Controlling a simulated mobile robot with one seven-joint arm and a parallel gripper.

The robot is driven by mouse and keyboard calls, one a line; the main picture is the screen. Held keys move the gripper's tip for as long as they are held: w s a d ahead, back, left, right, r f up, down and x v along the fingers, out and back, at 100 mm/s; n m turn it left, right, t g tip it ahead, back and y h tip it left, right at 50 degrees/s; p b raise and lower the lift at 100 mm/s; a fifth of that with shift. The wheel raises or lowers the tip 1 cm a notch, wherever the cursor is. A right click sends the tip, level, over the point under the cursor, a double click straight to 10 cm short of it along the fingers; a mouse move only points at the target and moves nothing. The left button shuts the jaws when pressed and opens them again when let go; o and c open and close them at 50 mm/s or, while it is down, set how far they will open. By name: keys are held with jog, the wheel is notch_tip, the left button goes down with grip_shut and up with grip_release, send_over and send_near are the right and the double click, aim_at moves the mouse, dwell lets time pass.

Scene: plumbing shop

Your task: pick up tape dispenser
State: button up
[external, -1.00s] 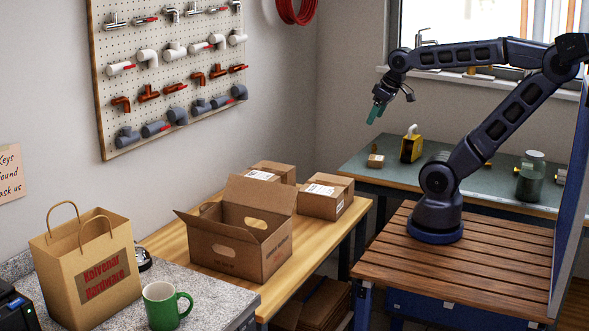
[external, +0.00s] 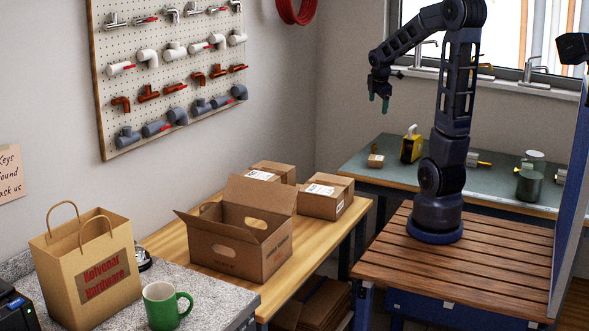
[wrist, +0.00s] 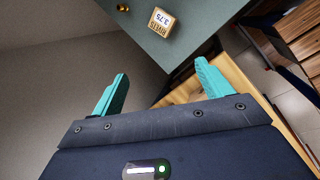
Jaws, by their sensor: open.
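The tape dispenser (external: 411,146) looks yellow and black with a pale top. It stands upright on the green-topped bench at the back. My gripper (external: 378,102) hangs in the air above and to the left of it in the external view, fingers pointing down and apart. In the wrist view my gripper (wrist: 161,72) shows two teal fingers spread wide with nothing between them. I cannot make out the tape dispenser in the wrist view.
A small rivets box (wrist: 160,21) lies on the green-topped bench (wrist: 200,30); it also shows left of the dispenser (external: 376,161). A glass jar (external: 530,180) and fittings (external: 474,160) stand farther right. An open carton (external: 235,240) sits on the wooden table.

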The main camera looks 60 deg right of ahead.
jog(key=s+d+f+n+g, duration=0.1)
jog(key=s+d+f+n, duration=0.1)
jog(key=d, duration=0.4)
jog(key=s+d+f+n, duration=0.1)
jog(key=d+f, duration=0.2)
jog(key=d, duration=0.3)
jog(key=n+g, duration=0.1)
jog(key=n, duration=0.2)
send_near(413, 136)
jog(key=shift+v, duration=1.1)
jog(key=shift+d+f, duration=0.15)
jog(key=shift+f, duration=0.1)
jog(key=shift+h, duration=0.3)
jog(key=shift+x, duration=5.2)
jog(key=shift+w, duration=0.1)
grip_shut()
